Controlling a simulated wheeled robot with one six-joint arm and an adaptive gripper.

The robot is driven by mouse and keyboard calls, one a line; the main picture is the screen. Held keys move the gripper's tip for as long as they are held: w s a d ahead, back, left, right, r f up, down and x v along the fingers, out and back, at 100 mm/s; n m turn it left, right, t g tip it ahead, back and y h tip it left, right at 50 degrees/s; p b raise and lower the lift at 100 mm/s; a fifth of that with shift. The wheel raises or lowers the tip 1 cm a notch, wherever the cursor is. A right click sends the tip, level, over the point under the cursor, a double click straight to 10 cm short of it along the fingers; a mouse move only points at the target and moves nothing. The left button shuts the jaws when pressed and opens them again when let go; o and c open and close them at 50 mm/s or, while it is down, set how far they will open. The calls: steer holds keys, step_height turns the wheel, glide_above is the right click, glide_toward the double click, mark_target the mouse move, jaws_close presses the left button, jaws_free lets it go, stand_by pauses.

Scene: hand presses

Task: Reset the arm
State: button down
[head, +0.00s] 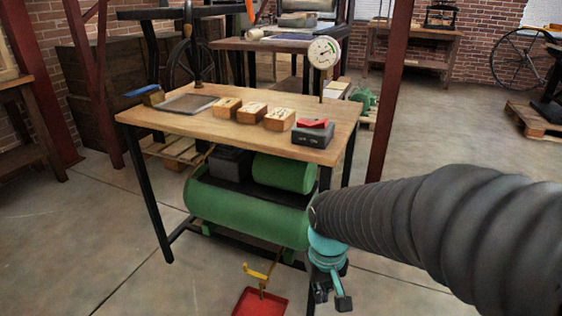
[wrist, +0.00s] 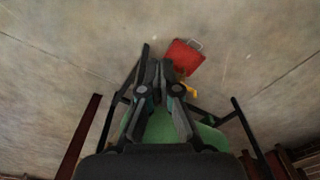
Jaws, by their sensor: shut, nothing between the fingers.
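My arm, in a ribbed dark sleeve, reaches in from the right in the head view. My gripper (head: 336,290) hangs below its teal wrist, in front of the table's right side and beside the green compressor tank (head: 240,212). In the wrist view my gripper (wrist: 160,66) shows with its fingers together and nothing between them. It points toward the concrete floor near a red plate (wrist: 184,57). The red plate also shows in the head view (head: 258,304), left of my gripper, with a yellow handle (head: 260,273) above it.
The wooden table (head: 180,122) carries a grey tray (head: 187,104), several wooden blocks (head: 252,109) and a dark box with a red item (head: 312,124). A round dial gauge (head: 324,52) stands at its back right. A red post (head: 391,90) rises behind.

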steer(key=s+d+r+m+t+p, duration=0.1)
steer(key=s+d+r+t, duration=0.1)
steer(key=r, duration=0.5)
steer(key=s+d+r+m+t+p, duration=0.1)
steer(key=s+d+r+t, duration=0.2)
steer(key=s+d+r, duration=0.2)
step_height(320, 180, up, 2)
steer(key=shift+s+d+r+m, duration=0.15)
steer(key=shift+s+r+m, duration=0.05)
steer(key=shift+s+m, duration=0.15)
